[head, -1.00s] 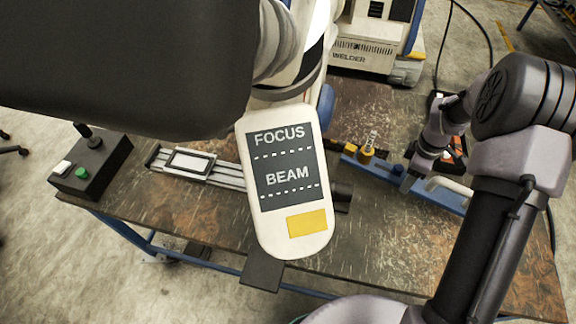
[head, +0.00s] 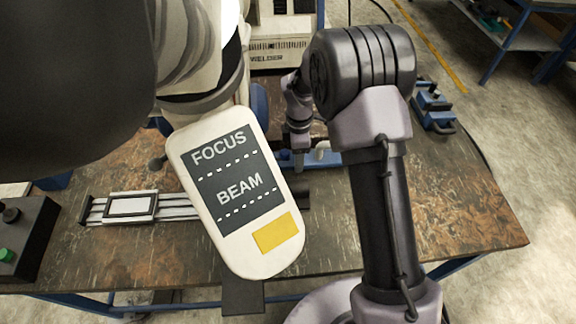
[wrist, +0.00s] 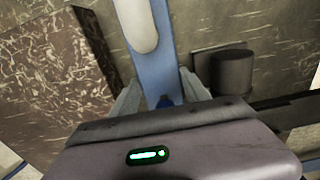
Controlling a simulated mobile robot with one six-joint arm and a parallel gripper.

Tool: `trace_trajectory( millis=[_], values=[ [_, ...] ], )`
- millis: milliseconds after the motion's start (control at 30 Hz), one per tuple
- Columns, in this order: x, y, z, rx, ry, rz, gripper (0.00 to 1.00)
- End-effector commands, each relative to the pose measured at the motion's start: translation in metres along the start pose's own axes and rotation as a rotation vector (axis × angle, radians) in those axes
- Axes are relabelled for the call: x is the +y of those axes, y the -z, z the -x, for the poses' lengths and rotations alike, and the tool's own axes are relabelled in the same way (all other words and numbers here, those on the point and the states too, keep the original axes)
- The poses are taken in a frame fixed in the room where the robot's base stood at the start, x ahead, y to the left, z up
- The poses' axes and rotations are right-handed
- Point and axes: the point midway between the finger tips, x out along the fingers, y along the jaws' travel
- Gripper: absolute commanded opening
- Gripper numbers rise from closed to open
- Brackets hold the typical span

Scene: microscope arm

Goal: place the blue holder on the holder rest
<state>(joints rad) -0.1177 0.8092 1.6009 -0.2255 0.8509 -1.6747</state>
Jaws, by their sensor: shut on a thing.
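The blue holder (head: 322,158) is a long blue bar, mostly hidden behind my arm in the head view. My gripper (head: 298,165) is at the bar, on the far side of the table. In the wrist view the blue bar (wrist: 158,60) passes between the two fingers of my gripper (wrist: 160,98), which is shut on it. A white rounded grip (wrist: 137,25) lies along the bar. I cannot tell from these views whether the bar touches the table. I cannot pick out the holder rest with certainty.
The white microscope arm (head: 240,190) marked FOCUS and BEAM stands left of my gripper. A slide rail (head: 140,206) and a control box (head: 22,240) are further left. A blue-and-black device (head: 432,108) is at right. The front-right tabletop (head: 470,215) is clear.

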Motion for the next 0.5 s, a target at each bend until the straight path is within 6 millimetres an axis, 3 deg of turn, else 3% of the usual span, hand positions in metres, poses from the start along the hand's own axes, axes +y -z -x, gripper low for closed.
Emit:
trace_trajectory(
  millis=[367, 500],
  values=[
    [0.001, 0.028, 0.001, 0.001, -0.003, 0.0, 0.0],
    [0.0, 0.027, -0.017, 0.0, 0.0, -0.002, 0.0]
  ],
)
